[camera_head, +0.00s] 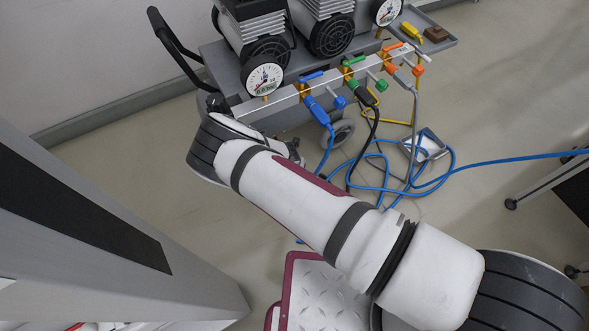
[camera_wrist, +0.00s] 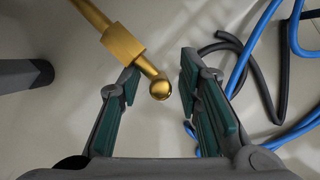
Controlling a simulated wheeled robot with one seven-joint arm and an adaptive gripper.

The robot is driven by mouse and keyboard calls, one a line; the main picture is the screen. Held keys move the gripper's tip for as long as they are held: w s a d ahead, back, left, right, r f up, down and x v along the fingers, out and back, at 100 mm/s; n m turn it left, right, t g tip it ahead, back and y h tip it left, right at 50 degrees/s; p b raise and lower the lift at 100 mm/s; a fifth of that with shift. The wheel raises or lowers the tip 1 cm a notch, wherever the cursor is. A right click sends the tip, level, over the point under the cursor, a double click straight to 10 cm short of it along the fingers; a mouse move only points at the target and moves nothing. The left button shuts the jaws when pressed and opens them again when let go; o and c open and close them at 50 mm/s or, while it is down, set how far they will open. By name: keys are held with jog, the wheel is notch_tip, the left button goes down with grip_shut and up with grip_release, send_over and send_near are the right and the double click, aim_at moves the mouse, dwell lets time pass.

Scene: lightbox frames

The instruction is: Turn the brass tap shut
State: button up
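In the wrist view a brass tap part (camera_wrist: 122,42) comes in from the top left, with a squared body and a thin stem ending in a round ball. The ball lies between the tips of my gripper (camera_wrist: 160,76), nearer the left finger. My gripper is open, its green-padded fingers apart on either side of the ball. The stem passes close to the left fingertip; I cannot tell whether they touch. In the head view my arm hides most of the gripper, and I cannot pick out this brass part.
Blue hoses (camera_head: 384,165) hang down and coil on the floor, beside black ones.

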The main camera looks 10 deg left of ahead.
grip_shut()
jog(key=shift+d, duration=0.1)
jog(key=shift+w+d+r+g+y+p, duration=0.15)
jog(key=shift+g+y+p, duration=0.35)
jog(key=shift+p, duration=0.3)
jog(key=shift+f+g+y+p, duration=0.2)
jog(key=shift+g+y+p, duration=0.2)
jog(key=shift+y, duration=0.3)
